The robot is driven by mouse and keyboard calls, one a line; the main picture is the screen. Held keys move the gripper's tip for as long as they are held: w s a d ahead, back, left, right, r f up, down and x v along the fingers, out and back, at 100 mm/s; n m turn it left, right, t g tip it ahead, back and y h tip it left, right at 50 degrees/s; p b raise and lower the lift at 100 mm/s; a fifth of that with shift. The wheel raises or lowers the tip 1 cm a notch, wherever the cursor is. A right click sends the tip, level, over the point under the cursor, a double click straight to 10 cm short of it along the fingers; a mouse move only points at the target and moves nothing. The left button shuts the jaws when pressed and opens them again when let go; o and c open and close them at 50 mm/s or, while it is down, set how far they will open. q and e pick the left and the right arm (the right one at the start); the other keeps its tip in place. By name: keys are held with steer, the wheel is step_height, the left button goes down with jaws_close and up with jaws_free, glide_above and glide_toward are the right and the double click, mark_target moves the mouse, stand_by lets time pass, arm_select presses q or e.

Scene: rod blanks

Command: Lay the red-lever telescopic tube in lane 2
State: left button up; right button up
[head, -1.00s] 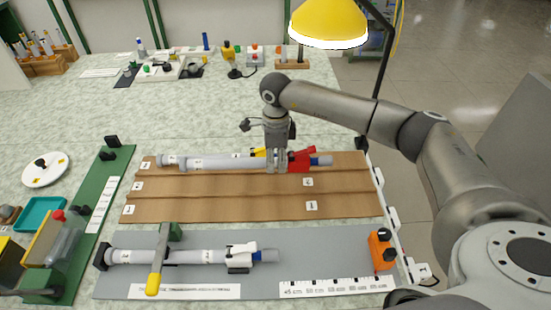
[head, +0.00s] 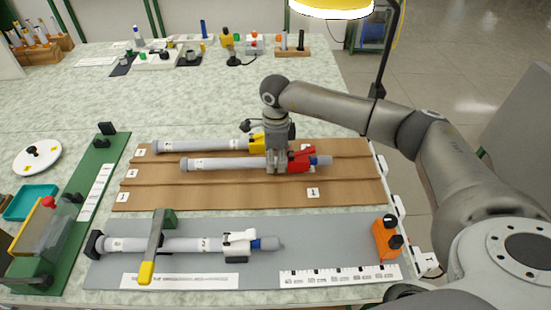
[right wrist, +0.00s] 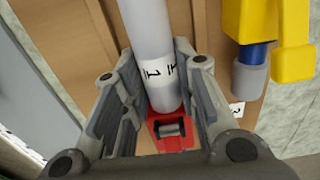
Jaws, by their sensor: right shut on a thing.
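The red-lever tube (head: 225,164) is a grey telescopic tube with a red lever (head: 302,159) near its right end. My right gripper (head: 278,166) is shut on it just left of the lever. The tube lies lengthwise over the middle lane of the brown board (head: 250,200); I cannot tell whether it touches the board. In the right wrist view the tube (right wrist: 150,45) runs between the fingers, with a red part (right wrist: 172,138) below. The front lane's label (head: 312,192) reads 1; the middle lane's left label (head: 131,173) is too small to read. My left gripper is out of view.
A yellow-lever tube (head: 205,146) lies in the back lane, close behind. A white-lever tube (head: 185,244) lies on the grey mat (head: 330,245) in front, under a yellow-tipped green clamp (head: 155,245). An orange block (head: 386,239) stands at the mat's right.

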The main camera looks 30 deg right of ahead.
steer(key=shift+f+b, duration=0.4)
steer(key=shift+f, duration=0.1)
steer(key=o, duration=0.8)
steer(key=shift+o, duration=0.2)
steer(key=shift+r, duration=0.1)
step_height(320, 180, up, 12)
stand_by(0.5)
